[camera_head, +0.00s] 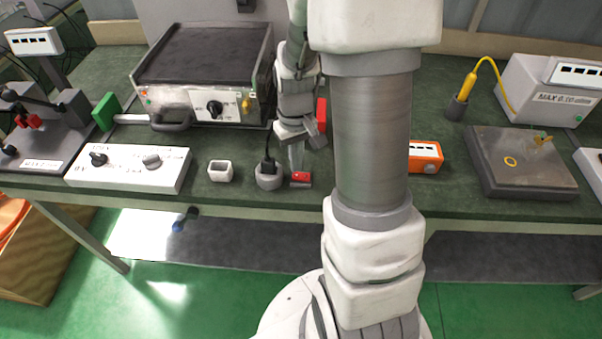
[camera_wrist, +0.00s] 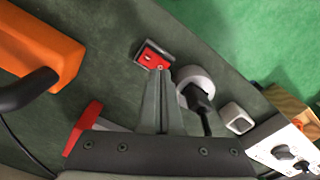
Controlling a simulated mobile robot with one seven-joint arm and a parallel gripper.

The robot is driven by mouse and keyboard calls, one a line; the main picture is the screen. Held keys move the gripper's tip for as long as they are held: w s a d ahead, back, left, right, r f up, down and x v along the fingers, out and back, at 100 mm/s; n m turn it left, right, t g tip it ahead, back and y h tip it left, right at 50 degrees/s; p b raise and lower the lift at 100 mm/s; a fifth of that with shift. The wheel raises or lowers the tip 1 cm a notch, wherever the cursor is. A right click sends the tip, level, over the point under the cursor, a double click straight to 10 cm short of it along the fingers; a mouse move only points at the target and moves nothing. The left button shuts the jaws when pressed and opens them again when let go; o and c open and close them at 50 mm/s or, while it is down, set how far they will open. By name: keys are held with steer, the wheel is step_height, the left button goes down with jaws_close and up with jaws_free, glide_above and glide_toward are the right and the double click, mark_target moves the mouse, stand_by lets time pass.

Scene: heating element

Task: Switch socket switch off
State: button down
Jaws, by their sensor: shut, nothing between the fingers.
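The socket switch (camera_head: 300,178) is a small red rocker in a grey housing near the front edge of the bench. It also shows in the wrist view (camera_wrist: 148,57), just beyond my fingertips. The round grey socket (camera_head: 268,180) with a black plug (camera_head: 268,164) in it stands beside the switch, and the socket shows in the wrist view (camera_wrist: 190,80) too. My gripper (camera_head: 298,170) is shut and empty, pointing down with its tips at the red rocker. In the wrist view the closed fingertips (camera_wrist: 160,72) overlap the switch's near edge; I cannot tell whether they touch it.
A white cup-like block (camera_head: 220,171) and a white knob panel (camera_head: 128,168) stand left of the socket. A hot plate (camera_head: 205,75) is behind. An orange meter (camera_head: 425,157) is right of my arm. The bench's front edge is close to the switch.

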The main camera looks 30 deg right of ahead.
steer(key=shift+f+b, duration=0.9)
steer(key=shift+f, duration=0.25)
stand_by(0.4)
steer(key=shift+r, duration=0.1)
steer(key=shift+r+p, duration=2.85)
steer(key=shift+r, duration=0.6)
step_height(320, 180, up, 13)
steer(key=t, duration=0.2)
glide_above(296, 175)
steer(key=s+a, duration=0.3)
steer(key=a, duration=0.2)
steer(key=s+a+r+t+p, duration=0.2)
steer(key=s+a+r, duration=0.3)
steer(key=s+r, duration=0.4)
steer(key=shift+s+a+r+n+t, duration=0.25)
steer(key=shift+n+t, duration=0.15)
steer(key=shift+t, duration=0.4)
steer(key=shift+d, duration=0.15)
